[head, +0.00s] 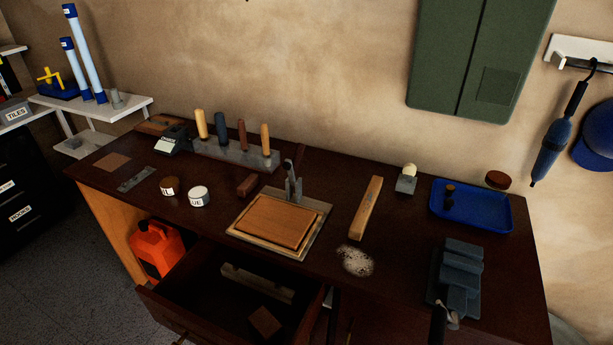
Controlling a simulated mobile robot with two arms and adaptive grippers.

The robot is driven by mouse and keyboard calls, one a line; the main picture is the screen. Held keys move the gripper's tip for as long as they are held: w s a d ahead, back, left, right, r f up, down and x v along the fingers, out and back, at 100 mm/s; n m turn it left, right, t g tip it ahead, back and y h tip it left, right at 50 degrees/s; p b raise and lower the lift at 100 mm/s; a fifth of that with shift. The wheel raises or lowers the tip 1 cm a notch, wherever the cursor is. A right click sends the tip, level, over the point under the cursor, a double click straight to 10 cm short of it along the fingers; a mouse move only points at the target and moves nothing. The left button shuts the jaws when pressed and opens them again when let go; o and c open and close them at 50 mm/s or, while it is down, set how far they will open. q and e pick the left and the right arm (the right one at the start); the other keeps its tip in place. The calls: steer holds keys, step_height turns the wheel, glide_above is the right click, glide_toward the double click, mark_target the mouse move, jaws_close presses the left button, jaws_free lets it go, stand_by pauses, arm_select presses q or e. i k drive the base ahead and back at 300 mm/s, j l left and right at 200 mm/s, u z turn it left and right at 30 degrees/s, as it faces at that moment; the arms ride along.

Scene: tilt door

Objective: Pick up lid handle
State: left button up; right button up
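No part is clearly marked as the lid handle. A small dark brown turned knob (450,189) stands in the blue tray (501,226) on the right of the workbench, and it looks most like a handle. A flat wooden panel (277,222) lies in a pale frame (241,234) at the middle of the bench, with a grey upright metal fixture (292,185) at its back edge. I cannot tell whether the panel is a lid. Neither of my grippers is in view.
A drawer (225,295) stands open at the front, with a grey bar and wooden block inside. A dark blue-grey vise (460,275) sits at right front. A wooden bar (366,208), pale powder (355,261), two labelled tins and a tool rack (235,152) occupy the top.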

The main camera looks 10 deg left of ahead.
mark_target(243, 190)
steer(key=i+j+z, duration=0.15)
steer(key=j+z, duration=0.2)
steer(key=j, duration=0.5)
steer(key=j+z, duration=0.4)
steer(key=j, duration=0.4)
steer(key=k+j+z, duration=0.1)
steer(key=j+z, duration=0.25)
steer(key=j, duration=0.5)
